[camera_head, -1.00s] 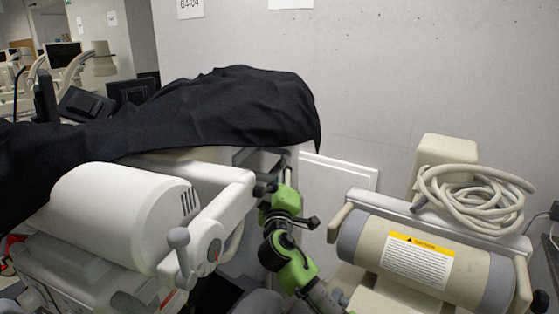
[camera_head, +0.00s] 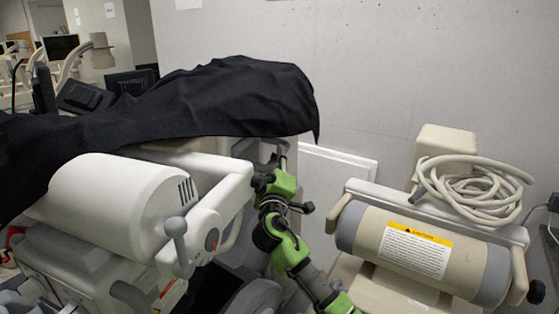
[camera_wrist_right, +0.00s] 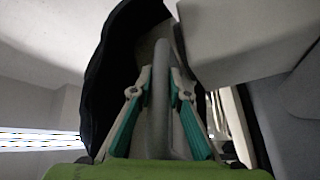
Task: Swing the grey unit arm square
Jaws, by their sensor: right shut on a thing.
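The grey unit (camera_head: 105,195) stands at the left in the head view, with a pale cylinder and an arm (camera_head: 215,205) beside it. My right gripper (camera_head: 259,183), on a green wrist, is at the arm's far right end. In the right wrist view, its two teal-padded fingers (camera_wrist_right: 160,92) are shut on an upright grey bar (camera_wrist_right: 161,75). The grip point is too small to make out in the head view. My left gripper is not in view.
A beige cart (camera_head: 350,225) with a caution label and a coiled pale hose (camera_head: 475,185) stands at the right. A pale panel (camera_head: 335,175) leans on the wall behind. A narrow gap separates the two carts, with my right arm in it.

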